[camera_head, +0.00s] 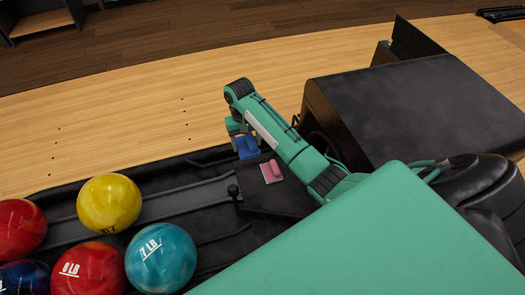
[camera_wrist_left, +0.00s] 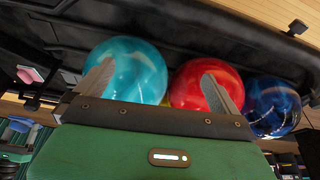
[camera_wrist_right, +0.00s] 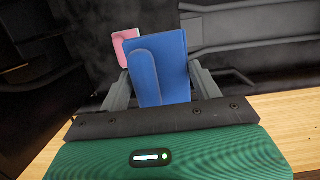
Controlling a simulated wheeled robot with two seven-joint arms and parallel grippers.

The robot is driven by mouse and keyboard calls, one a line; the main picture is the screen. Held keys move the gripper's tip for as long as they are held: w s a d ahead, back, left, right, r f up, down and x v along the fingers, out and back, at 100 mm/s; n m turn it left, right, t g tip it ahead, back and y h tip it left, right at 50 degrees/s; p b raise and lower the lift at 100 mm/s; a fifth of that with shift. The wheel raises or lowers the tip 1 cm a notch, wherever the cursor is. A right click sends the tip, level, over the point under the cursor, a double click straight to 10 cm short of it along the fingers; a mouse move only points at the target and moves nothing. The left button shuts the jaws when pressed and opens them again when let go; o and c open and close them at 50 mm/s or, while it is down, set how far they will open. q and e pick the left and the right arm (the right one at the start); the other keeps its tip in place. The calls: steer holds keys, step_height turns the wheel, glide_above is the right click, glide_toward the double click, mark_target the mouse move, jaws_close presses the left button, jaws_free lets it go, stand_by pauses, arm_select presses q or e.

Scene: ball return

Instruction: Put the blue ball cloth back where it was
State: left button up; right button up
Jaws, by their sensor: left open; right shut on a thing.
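The blue ball cloth (camera_head: 247,149) is a folded blue piece, held upright in my right gripper (camera_head: 240,135), just behind the pink cloth's dark platform. In the right wrist view the blue cloth (camera_wrist_right: 160,68) fills the space between the fingers of my right gripper (camera_wrist_right: 158,84), which is shut on it. Whether the cloth touches the surface below cannot be told. My left gripper (camera_wrist_left: 158,88) is open and empty in its wrist view, with balls beyond its fingers. It does not show in the head view.
A pink folded cloth (camera_head: 271,172) lies on a dark platform (camera_head: 285,198) beside the blue cloth. Bowling balls, including a teal one (camera_head: 160,257) and a yellow one (camera_head: 109,203), sit on the black ball return at the left. A dark hood (camera_head: 420,105) rises to the right.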

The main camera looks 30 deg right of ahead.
steer(key=b, duration=0.2)
glide_above(251, 178)
step_height(251, 178, down, 7)
steer(key=f+b, duration=0.2)
steer(key=f, duration=0.6)
steer(key=shift+w, duration=0.2)
steer(key=shift+f, duration=0.55)
steer(key=shift+a+f+b, duration=0.1)
steer(key=shift+f+b, duration=0.65)
steer(key=shift+f, duration=0.8)
arm_select(q)
steer(key=shift+w+d+r+m+t+h, duration=0.15)
steer(key=shift+w+d+t+h, duration=0.7)
steer(key=shift+d, duration=0.7)
steer(key=shift+w+d+m+t+h, duration=0.2)
steer(key=shift+w+d+t+h, duration=0.2)
steer(key=shift+w+d+t, duration=0.8)
steer(key=shift+w+d+r+m+t+h, duration=0.15)
steer(key=shift+w+d+t+h, duration=0.45)
steer(key=shift+d+t, duration=1)
arm_select(e)
steer(key=shift+f, duration=0.4)
arm_select(q)
steer(key=shift+s+d+g, duration=0.1)
steer(key=shift+d+g, duration=0.25)
arm_select(e)
steer(key=shift+f, duration=0.1)
steer(key=o, duration=0.9)
